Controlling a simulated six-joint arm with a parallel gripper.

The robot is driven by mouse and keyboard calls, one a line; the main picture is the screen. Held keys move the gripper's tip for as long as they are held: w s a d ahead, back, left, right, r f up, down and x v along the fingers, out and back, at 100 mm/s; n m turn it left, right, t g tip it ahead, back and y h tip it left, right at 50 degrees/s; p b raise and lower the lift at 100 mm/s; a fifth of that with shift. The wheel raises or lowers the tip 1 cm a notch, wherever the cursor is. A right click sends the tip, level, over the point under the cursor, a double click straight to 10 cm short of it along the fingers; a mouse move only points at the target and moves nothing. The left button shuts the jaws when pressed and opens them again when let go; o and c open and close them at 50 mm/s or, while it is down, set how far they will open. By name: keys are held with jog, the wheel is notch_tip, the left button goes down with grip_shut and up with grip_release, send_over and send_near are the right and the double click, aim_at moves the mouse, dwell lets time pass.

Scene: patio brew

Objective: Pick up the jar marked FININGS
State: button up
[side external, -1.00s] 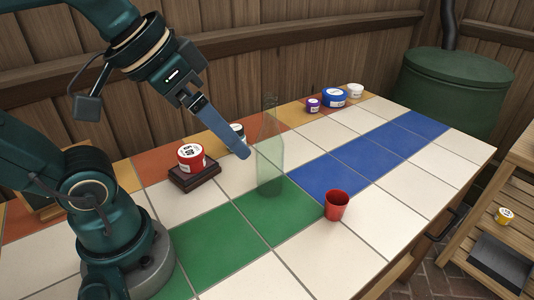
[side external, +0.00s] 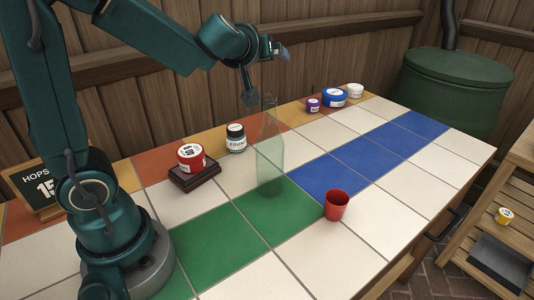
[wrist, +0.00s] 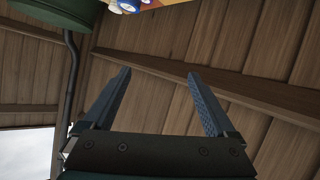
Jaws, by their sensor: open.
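My gripper (side external: 284,52) is raised high above the table, up and to the right of the jar, and touches nothing. In the wrist view my gripper (wrist: 165,100) has its two fingers wide apart with nothing between them. The FININGS jar cannot be made out in the wrist view.
A clear green bottle (side external: 270,160) and a red cup (side external: 337,205) stand on the table. Purple (side external: 313,105), blue (side external: 334,97) and white (side external: 355,90) containers are at the back right. A chalkboard (side external: 42,188) stands left.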

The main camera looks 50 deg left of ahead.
jog(key=s+a+f+n+g+y, duration=0.2)
jog(key=s+a+f+g+y, duration=0.15)
jog(key=a, duration=0.25)
send_over(235, 133)
notch_tip(235, 133, down, 8)
jog(key=shift+g, duration=0.45)
jog(key=shift+d+f, duration=0.2)
jog(key=shift+f, duration=2.3)
notch_tip(235, 133, down, 3)
jog(key=shift+f, duration=0.1)
jog(key=shift+r+x, duration=0.1)
jog(key=shift+x, duration=0.6)
jog(key=shift+r+x, duration=0.15)
jog(key=shift+x, duration=0.6)
jog(key=shift+a, duration=0.1)
grip_shut()
